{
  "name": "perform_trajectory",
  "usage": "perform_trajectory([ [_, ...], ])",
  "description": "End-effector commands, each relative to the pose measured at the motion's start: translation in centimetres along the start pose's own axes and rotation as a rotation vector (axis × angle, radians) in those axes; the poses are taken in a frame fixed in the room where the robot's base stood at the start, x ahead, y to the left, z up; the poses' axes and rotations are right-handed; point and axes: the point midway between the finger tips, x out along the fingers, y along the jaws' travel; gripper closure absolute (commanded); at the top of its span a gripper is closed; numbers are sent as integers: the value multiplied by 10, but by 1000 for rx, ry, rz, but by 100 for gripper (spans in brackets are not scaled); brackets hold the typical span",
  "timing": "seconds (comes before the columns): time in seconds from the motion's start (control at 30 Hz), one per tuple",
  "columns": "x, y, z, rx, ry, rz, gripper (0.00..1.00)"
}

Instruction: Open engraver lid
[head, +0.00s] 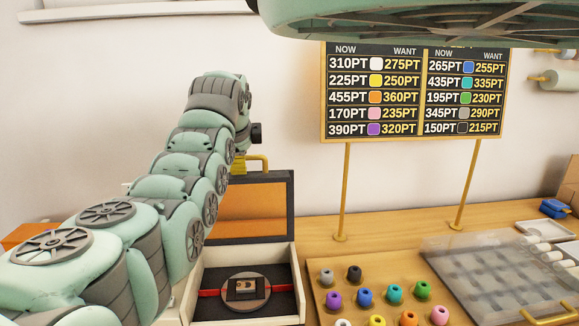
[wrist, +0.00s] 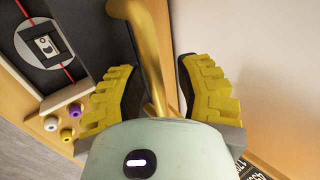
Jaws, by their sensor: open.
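The engraver (head: 301,285) is an open box with a pale rim and dark bed. A round grey plate (head: 262,304) holding a dark square piece lies on it, crossed by a red line; the plate also shows in the wrist view (wrist: 28,45). The engraver lid (head: 291,200), dark-framed with an orange window, stands raised at the back of the box. Its gold handle (wrist: 146,50) passes between the yellow fingers of my gripper (wrist: 158,88), which are apart on both sides of it. In the head view my gripper (head: 238,165) is at the lid's top edge, partly hidden by my arm.
Several coloured pegs stand in a wooden holder (head: 314,291) right of the engraver. A clear-lidded tray (head: 450,243) lies farther right. A price board (head: 418,95) stands on two gold posts behind. The wall is close behind the lid.

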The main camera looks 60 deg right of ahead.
Motion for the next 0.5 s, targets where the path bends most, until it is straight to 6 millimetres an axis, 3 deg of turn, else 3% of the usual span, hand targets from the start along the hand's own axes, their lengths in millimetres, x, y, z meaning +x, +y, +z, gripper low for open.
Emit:
perform_trajectory([
  [0.17, -9, -1, 1, 0, -1, -3, 66],
  [0.5, -51, -1, 1, -2, -1, -3, 66],
])
